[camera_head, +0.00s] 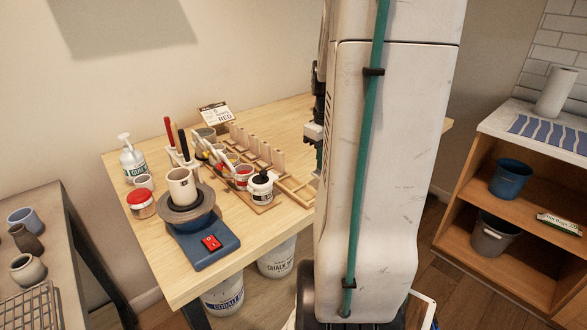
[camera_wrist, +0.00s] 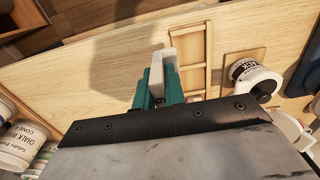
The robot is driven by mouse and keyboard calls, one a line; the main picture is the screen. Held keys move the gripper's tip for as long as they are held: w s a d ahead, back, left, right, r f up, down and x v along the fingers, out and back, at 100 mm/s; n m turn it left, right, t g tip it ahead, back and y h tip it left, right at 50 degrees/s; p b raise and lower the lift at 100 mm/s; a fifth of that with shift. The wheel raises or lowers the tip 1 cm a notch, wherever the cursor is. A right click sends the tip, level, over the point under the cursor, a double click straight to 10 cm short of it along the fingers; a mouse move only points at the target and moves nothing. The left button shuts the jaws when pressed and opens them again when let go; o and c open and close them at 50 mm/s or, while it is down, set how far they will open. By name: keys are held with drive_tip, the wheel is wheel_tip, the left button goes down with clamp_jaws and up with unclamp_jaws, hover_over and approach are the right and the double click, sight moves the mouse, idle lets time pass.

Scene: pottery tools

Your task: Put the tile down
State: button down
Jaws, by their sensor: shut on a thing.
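In the wrist view my gripper (camera_wrist: 162,80) has teal fingers shut on a pale, off-white tile (camera_wrist: 157,68). The tile's narrow edge shows between the fingers, above the light wooden table (camera_wrist: 110,75). I cannot tell whether it touches the table. A shallow wooden frame with crossbars (camera_wrist: 201,50) lies just right of the tile. In the head view my own white column hides most of the gripper and the tile. The wooden frame (camera_head: 296,189) shows there beside the column, with a slotted wooden rack (camera_head: 262,150) behind it.
A black-and-white jar (camera_head: 261,187) stands near the frame; it also shows in the wrist view (camera_wrist: 250,72). A pottery wheel (camera_head: 195,222) with a cup (camera_head: 182,187) is at the table's left. Buckets (camera_head: 277,258) stand below. Bare table lies left of the tile in the wrist view.

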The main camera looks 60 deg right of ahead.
drive_tip(key=w, duration=0.2)
drive_tip(key=w+a, duration=0.1)
drive_tip(key=w, duration=0.2)
drive_tip(key=w+a, duration=0.1)
drive_tip(key=w, duration=0.2)
drive_tip(key=shift+a+f, duration=0.15)
drive_tip(key=shift+f, duration=2.05)
drive_tip(key=c, duration=1.5)
unclamp_jaws()
drive_tip(key=shift+f, duration=0.1)
